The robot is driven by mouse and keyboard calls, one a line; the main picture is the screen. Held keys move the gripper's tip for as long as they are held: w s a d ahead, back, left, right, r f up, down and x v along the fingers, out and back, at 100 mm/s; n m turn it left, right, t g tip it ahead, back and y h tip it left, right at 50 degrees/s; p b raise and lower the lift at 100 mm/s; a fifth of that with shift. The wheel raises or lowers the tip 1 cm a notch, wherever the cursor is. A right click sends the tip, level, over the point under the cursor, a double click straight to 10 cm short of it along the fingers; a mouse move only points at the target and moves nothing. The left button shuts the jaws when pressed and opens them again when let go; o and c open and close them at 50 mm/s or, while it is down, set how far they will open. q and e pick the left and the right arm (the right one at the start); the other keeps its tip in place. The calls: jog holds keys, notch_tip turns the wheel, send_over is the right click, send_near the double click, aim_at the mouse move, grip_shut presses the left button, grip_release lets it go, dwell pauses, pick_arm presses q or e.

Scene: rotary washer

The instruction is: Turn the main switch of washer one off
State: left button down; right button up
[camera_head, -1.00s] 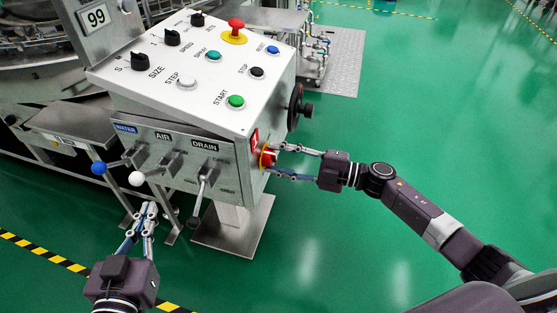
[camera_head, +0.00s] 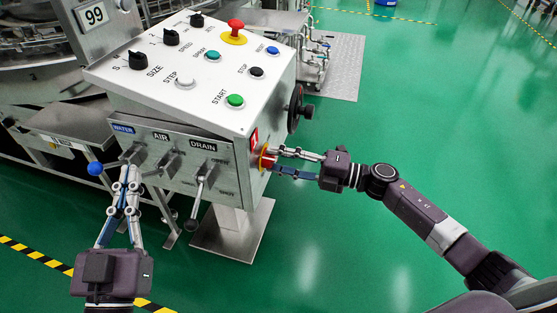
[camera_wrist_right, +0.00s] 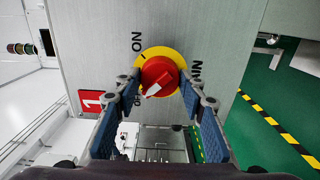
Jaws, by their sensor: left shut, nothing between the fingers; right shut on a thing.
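Washer one's main switch is a red rotary knob (camera_wrist_right: 158,76) on a yellow disc, on the right side of the control box. It also shows in the head view (camera_head: 266,158). A red label "1" (camera_wrist_right: 91,101) is beside it. The knob's white mark points to the lower left, towards partly hidden lettering that seems to read OFF; "ON" is at the upper left. My right gripper (camera_wrist_right: 160,93) is shut on the knob, fingers on both sides; it shows in the head view too (camera_head: 272,161). My left gripper (camera_head: 128,172) is shut and empty before the WATER and AIR levers.
The control panel (camera_head: 190,70) carries buttons, black knobs and a red emergency stop (camera_head: 236,27). A blue ball lever (camera_head: 95,168) and the DRAIN lever (camera_head: 199,187) stick out in front. A black handwheel (camera_head: 299,108) is on the right side.

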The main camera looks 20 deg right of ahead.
jog(key=o, duration=1.2)
jog(key=shift+c, duration=0.2)
jog(key=v, duration=1.2)
